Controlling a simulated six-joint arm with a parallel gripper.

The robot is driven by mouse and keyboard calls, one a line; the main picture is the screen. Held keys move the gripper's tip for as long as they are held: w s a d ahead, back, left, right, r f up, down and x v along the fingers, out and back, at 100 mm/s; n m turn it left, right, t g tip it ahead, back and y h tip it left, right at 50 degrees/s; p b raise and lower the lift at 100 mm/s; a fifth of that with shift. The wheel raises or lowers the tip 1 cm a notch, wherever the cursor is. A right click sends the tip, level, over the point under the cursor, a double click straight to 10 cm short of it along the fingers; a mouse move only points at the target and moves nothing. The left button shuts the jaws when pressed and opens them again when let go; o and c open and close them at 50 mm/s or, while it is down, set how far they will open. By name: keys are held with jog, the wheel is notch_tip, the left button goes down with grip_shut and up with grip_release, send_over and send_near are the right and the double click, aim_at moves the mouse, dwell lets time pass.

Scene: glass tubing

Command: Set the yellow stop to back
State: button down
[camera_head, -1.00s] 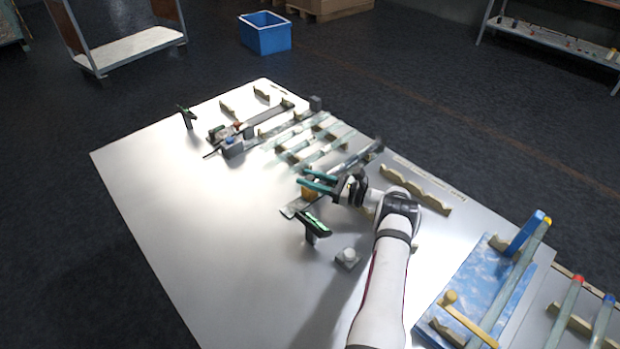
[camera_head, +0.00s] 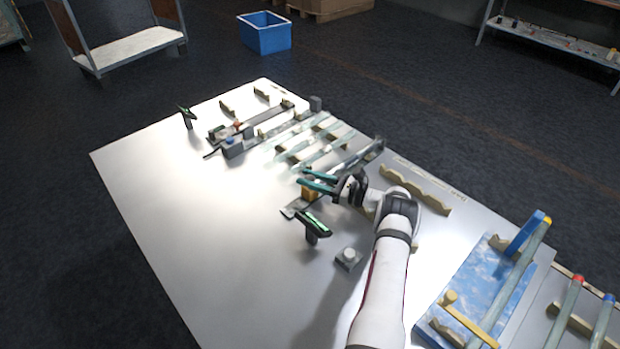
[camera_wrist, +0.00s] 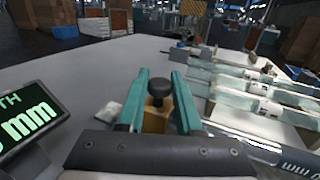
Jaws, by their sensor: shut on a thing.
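The yellow stop (camera_head: 307,194) is a small yellow-orange block beside the green-lit readout, at the near end of the rail. In the wrist view the yellow stop (camera_wrist: 155,121) has a black round knob on top. My gripper (camera_head: 302,176) reaches over it from the right with teal fingers. In the wrist view the fingers of my gripper (camera_wrist: 159,88) stand on both sides of the stop, shut on it. The stop's lower part is hidden behind the gripper's dark front.
A digital readout (camera_wrist: 30,122) showing millimetres stands close on the left. Glass tubes (camera_head: 318,145) lie on wooden supports behind. A small grey block with a white button (camera_head: 348,258) sits nearer. The table's left part is clear. A blue bin (camera_head: 265,35) is on the floor.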

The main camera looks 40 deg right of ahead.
jog(key=shift+a, duration=2.55)
jog(key=c, duration=0.6)
grip_release()
jog(key=shift+s+d, duration=0.1)
jog(key=shift+d, duration=0.05)
jog(key=v, duration=1.5)
jog(key=shift+s+d, duration=0.1)
jog(key=shift+s, duration=0.15)
